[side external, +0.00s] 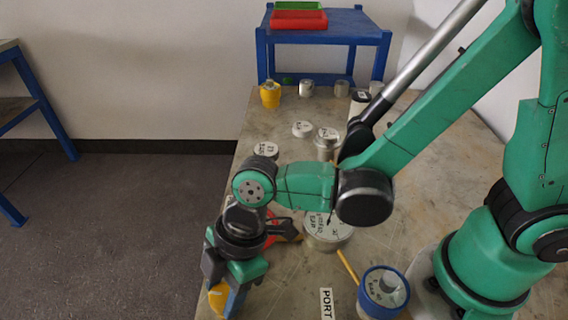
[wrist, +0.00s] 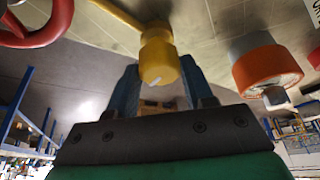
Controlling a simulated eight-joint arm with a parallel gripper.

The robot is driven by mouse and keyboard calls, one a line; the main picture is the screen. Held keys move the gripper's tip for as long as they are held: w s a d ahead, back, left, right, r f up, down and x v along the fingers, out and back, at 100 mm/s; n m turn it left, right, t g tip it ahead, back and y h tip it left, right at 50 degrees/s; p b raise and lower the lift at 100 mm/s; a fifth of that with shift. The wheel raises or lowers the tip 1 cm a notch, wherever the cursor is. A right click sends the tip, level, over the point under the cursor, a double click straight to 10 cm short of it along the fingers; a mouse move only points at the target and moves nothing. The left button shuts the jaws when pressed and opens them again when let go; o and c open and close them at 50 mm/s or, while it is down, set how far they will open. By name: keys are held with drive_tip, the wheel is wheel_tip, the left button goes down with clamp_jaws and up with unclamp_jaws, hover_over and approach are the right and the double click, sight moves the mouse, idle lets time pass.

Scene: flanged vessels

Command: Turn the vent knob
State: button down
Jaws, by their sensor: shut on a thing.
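A yellow knob (wrist: 160,57) with a white mark on its face shows in the wrist view, on a yellow stem; I take it for the vent knob. It sits between the two blue fingers of my gripper (wrist: 160,85), which is shut on it. In the side view my gripper (side external: 226,288) points down at the table's front left edge. A yellow part (side external: 217,298) shows beside its fingers there, mostly hidden by them.
A red handwheel (wrist: 40,28) and an orange-ended cylinder (wrist: 266,68) flank the knob in the wrist view. A large labelled flanged vessel (side external: 328,238) and a blue-rimmed vessel (side external: 382,292) stand to the right. Several small lidded vessels and a yellow pot (side external: 270,95) stand farther back.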

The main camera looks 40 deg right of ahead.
drive_tip(key=m+t, duration=0.1)
drive_tip(key=m, duration=0.3)
drive_tip(key=shift+s, duration=0.1)
drive_tip(key=m+t, duration=0.1)
drive_tip(key=m, duration=0.1)
drive_tip(key=m+h, duration=0.1)
drive_tip(key=m, duration=0.1)
drive_tip(key=shift+s+a+m+t+h, duration=0.1)
drive_tip(key=shift+m+t+h, duration=0.2)
drive_tip(key=shift+t, duration=0.1)
drive_tip(key=m+t+h, duration=0.1)
drive_tip(key=m, duration=0.3)
drive_tip(key=shift+a, duration=0.1)
drive_tip(key=shift+m+h, duration=1)
drive_tip(key=shift+m, duration=1.2)
drive_tip(key=shift+c, duration=1.7)
unclamp_jaws()
drive_tip(key=shift+r, duration=0.1)
